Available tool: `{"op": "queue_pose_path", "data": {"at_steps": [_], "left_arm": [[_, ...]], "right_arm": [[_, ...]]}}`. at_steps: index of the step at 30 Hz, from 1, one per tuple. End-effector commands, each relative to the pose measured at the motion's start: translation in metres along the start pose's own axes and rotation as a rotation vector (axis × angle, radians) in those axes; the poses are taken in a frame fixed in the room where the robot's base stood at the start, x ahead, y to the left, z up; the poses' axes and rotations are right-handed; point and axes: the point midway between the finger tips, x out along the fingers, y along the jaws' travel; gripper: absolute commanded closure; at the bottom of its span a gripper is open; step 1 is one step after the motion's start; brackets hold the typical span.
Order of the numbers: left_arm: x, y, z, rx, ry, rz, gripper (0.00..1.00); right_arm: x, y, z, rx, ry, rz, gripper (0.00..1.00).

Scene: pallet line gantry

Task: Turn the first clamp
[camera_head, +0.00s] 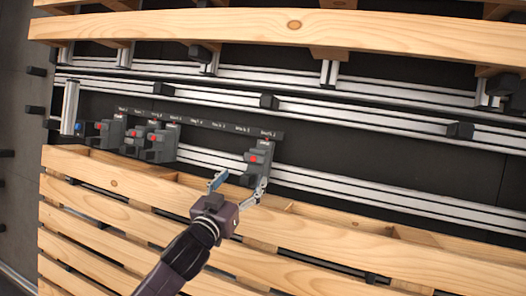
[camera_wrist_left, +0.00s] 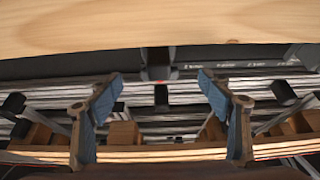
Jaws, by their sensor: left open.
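A dark grey clamp (camera_head: 260,160) with a red spot stands alone at the right end of a label strip. Several similar clamps with red spots sit close together further left, including the leftmost clamp (camera_head: 108,132). The labels are too small to read surely, so I cannot tell which clamp is the first. My left gripper (camera_head: 240,184) is open just below and in front of the lone clamp, its right finger overlapping the clamp's lower part in the picture. In the left wrist view, a dark block with a red mark (camera_wrist_left: 158,62) appears beyond the spread, empty fingers (camera_wrist_left: 160,80).
Silver rails (camera_head: 350,189) run across a dark wall. A long wooden beam (camera_head: 300,30) crosses above, and wooden pallet slats (camera_head: 110,185) lie below, close to my left arm. A grey cylinder (camera_head: 70,108) stands at the left end of the rails.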

Motion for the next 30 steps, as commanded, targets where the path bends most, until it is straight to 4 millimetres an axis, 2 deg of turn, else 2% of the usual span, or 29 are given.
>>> {"op": "queue_pose_path", "data": {"at_steps": [8,21,30], "left_arm": [[0.017,0.001,-0.009,0.005,0.017,0.010,0.28],[0.069,0.001,-0.009,0.006,0.017,0.009,0.28],[0.082,0.002,-0.008,0.005,0.016,0.010,0.28]], "right_arm": [[-0.006,-0.001,0.002,0.000,-0.003,-0.001,0.28],[-0.021,0.000,-0.001,0.000,-0.001,-0.001,0.28],[-0.023,-0.001,0.000,0.000,-0.003,-0.002,0.28]]}}
